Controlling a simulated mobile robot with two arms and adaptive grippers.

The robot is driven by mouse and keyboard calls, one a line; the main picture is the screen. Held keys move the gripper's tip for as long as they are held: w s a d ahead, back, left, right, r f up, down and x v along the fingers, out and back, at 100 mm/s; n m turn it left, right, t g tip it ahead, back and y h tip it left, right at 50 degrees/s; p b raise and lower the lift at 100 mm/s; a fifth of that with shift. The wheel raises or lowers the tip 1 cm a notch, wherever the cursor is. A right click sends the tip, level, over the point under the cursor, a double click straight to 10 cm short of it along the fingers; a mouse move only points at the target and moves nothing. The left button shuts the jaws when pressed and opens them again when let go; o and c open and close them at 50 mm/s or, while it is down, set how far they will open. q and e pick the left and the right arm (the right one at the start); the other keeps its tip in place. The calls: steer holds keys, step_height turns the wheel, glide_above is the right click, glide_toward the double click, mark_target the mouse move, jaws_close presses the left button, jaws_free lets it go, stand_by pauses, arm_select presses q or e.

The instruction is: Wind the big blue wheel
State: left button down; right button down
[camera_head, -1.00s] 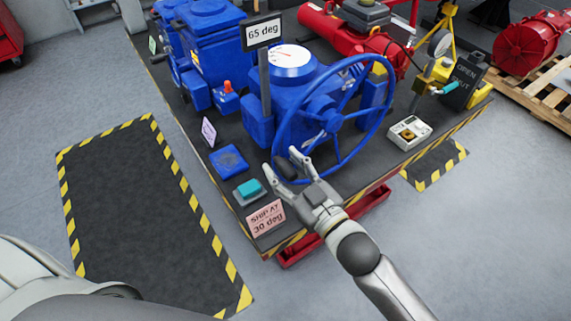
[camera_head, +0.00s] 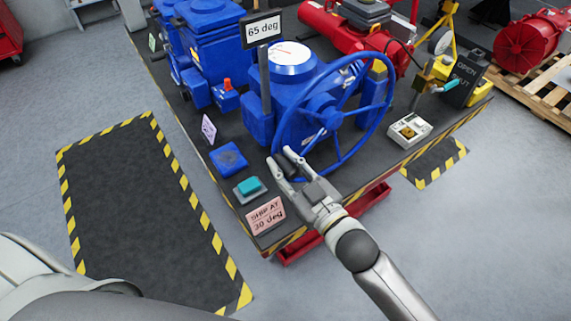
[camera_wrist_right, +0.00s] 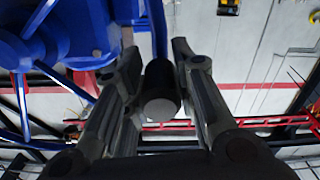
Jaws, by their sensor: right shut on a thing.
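The big blue wheel (camera_head: 384,116) stands upright and slightly tilted on the near side of the blue valve actuator (camera_head: 292,92). Its black knob handle (camera_wrist_right: 160,92) is at the wheel's lower left rim. My right gripper (camera_head: 281,157) is shut on this handle; in the right wrist view the knob lies between the two fingers (camera_wrist_right: 157,70). The fingers partly hide the knob in the head view. A white dial (camera_head: 291,55) sits on top of the actuator, and a sign (camera_head: 263,30) reads 65 deg. My left gripper is out of view.
A teal button (camera_head: 248,185) and a pink card (camera_head: 265,215) reading "SHIP AT 30 deg" are just left of my right gripper. The striped floor mat (camera_head: 140,210) is clear.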

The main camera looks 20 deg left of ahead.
steer(key=shift+f+n+b, duration=0.3)
steer(key=shift+f+b, duration=0.05)
steer(key=shift+f, duration=0.35)
steer(key=w+d+f+n+b, duration=0.1)
steer(key=f+n+b, duration=0.1)
steer(key=f, duration=0.2)
steer(key=w+f+n+b, duration=0.1)
steer(key=f+n+b, duration=0.2)
steer(key=f, duration=0.1)
steer(key=w+d+f+n+b, duration=0.1)
steer(key=f+n+b, duration=0.2)
steer(key=f, duration=0.1)
steer(key=shift+w+d+f, duration=0.1)
steer(key=shift+w+d, duration=0.05)
steer(key=shift+d, duration=0.15)
steer(key=shift+w+d+f+n+b, duration=0.45)
steer(key=shift+w+f+n+b, duration=0.1)
steer(key=shift+f+n, duration=0.15)
steer(key=c, duration=1.2)
jaws_free()
steer(key=shift+w, duration=0.1)
steer(key=shift+r, duration=0.1)
steer(key=shift+d, duration=0.1)
steer(key=v, duration=1.2)
